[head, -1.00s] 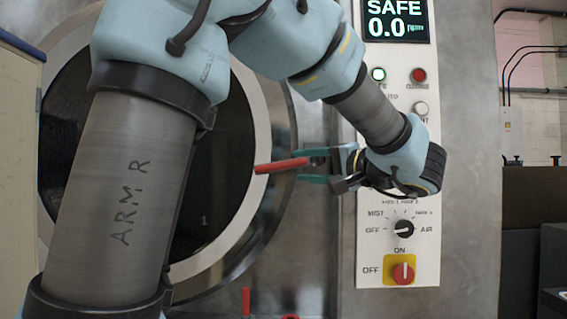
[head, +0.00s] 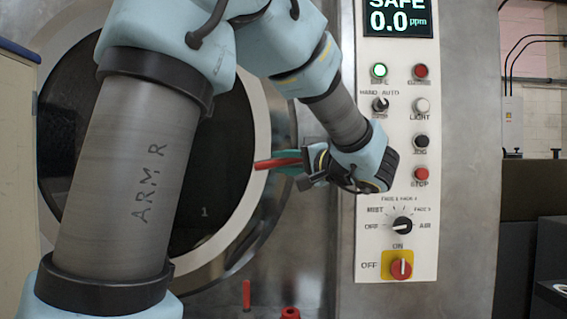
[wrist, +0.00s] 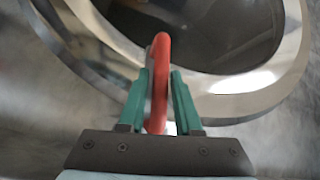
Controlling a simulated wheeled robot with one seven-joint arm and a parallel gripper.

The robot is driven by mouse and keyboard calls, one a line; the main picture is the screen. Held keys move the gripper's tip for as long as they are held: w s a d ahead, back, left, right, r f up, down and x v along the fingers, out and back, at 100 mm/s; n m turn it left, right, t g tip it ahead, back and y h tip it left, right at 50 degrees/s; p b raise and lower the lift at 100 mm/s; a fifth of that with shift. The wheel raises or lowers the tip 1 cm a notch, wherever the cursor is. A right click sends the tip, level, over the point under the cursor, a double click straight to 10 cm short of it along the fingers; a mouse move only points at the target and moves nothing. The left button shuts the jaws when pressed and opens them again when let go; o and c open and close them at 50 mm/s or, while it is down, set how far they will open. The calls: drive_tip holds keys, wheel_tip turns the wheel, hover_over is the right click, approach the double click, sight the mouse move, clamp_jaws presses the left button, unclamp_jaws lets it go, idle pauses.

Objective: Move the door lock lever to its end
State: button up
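The door lock lever (head: 278,163) is a red bar at the right rim of the round door in the head view. My gripper (head: 304,165) is at the lever's right part. In the wrist view the red lever (wrist: 160,80) runs between the two green fingers of my gripper (wrist: 159,85). One finger stands on each side, with a narrow gap showing beside the lever low on the right. Contact on the left side is hard to tell. The lever's right end is hidden by my gripper.
The round door (head: 258,200) has a wide metal rim. A white control panel (head: 370,255) with knobs and buttons stands close right of my wrist. A small upright red handle (head: 246,295) and a red knob (head: 290,313) are below.

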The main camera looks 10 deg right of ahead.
clamp_jaws()
idle(1.0)
